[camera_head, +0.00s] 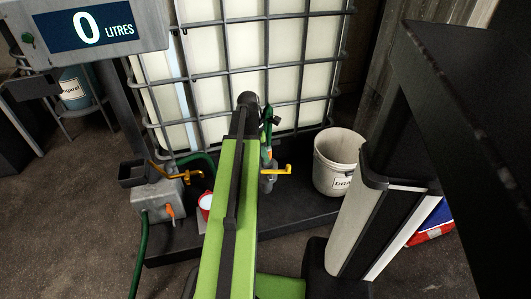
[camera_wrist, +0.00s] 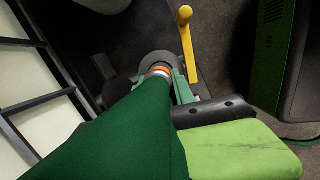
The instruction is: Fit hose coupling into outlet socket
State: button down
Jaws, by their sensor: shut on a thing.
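My gripper (camera_wrist: 172,82) is shut on the hose coupling (camera_wrist: 158,71), which shows an orange ring and a pale band. The dark green hose (camera_wrist: 120,135) runs back from it towards the wrist camera. Just past the coupling is the grey round outlet socket (camera_wrist: 157,60), beside a yellow handle (camera_wrist: 187,40). Coupling and socket overlap in the wrist view, so I cannot tell whether they touch. In the head view my gripper (camera_head: 268,150) is partly hidden by my green arm, just above the grey outlet (camera_head: 267,182) and its yellow handle (camera_head: 279,170).
A caged white tank (camera_head: 240,60) stands behind on a black base (camera_head: 290,215). A white bucket (camera_head: 338,165) stands right of the outlet. A grey box (camera_head: 157,200) with an orange valve stands left, below a display (camera_head: 95,27) reading 0 LITRES.

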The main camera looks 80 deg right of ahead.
jog(key=shift+f+b, duration=0.3)
jog(key=shift+f, duration=0.1)
jog(key=c, duration=1)
grip_release()
jog(key=shift+o, duration=0.2)
jog(key=p+v, duration=1.7)
jog(key=shift+r, duration=0.2)
